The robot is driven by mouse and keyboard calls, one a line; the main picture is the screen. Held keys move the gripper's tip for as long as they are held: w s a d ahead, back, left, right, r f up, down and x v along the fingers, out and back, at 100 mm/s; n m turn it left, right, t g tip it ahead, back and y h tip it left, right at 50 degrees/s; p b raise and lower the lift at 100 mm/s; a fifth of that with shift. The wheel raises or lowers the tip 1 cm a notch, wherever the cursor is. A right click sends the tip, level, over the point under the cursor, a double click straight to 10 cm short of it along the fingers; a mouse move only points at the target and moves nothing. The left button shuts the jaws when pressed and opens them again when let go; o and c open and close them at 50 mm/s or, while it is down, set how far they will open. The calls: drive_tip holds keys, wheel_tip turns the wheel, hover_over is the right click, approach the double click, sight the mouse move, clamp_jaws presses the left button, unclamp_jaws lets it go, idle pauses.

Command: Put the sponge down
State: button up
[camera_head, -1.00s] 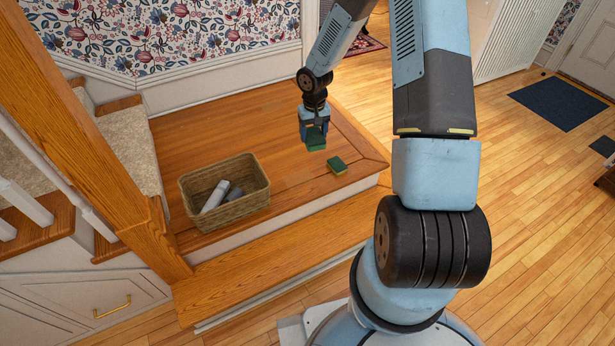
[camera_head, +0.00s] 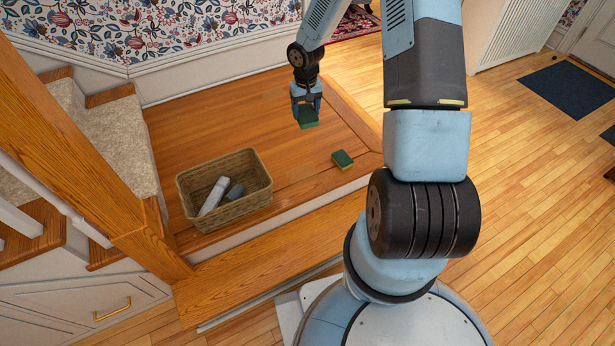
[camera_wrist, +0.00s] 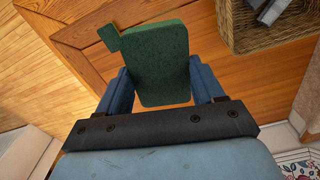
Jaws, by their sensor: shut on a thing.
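My gripper (camera_head: 307,105) is shut on a green sponge (camera_head: 307,118), held over the wooden landing (camera_head: 235,125). In the wrist view the held sponge (camera_wrist: 152,65) sits between the two blue fingers and its broad green face fills the middle. I cannot tell its exact height above the boards. A second sponge (camera_head: 342,159), green on top with a yellow side, lies on the landing near its front right edge. In the wrist view a small green patch (camera_wrist: 109,37) shows at the held sponge's upper left corner, probably that second sponge, partly hidden.
A wicker basket (camera_head: 242,208) with a white bottle (camera_head: 213,196) and a dark grey item (camera_head: 235,192) stands on the landing's left front. A wooden post (camera_head: 95,160) and carpeted stairs (camera_head: 120,135) are at left. Bare landing lies around the gripper.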

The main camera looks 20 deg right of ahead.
drive_tip(key=shift+d, duration=0.55)
drive_tip(key=shift+f, duration=0.25)
drive_tip(key=s+d+f+n, duration=0.1)
drive_tip(key=s+f, duration=0.6)
drive_tip(key=f, duration=0.3)
drive_tip(key=s+d+f+n, duration=0.1)
drive_tip(key=s+d+f, duration=0.1)
drive_tip(key=s+f, duration=0.65)
drive_tip(key=w+a+f, duration=0.1)
drive_tip(key=w+f, duration=0.3)
drive_tip(key=w, duration=0.1)
drive_tip(key=w+a+f, duration=0.1)
drive_tip(key=w+f, duration=0.3)
drive_tip(key=w, duration=0.1)
drive_tip(key=w+f, duration=0.3)
drive_tip(key=w, duration=0.2)
drive_tip(key=shift+w+a+f, duration=0.1)
drive_tip(key=shift+a+f, duration=0.3)
drive_tip(key=shift+w+f, duration=0.15)
drive_tip(key=shift+f, duration=0.8)
drive_tip(key=shift+w+f, duration=0.15)
drive_tip(key=shift+f, duration=0.75)
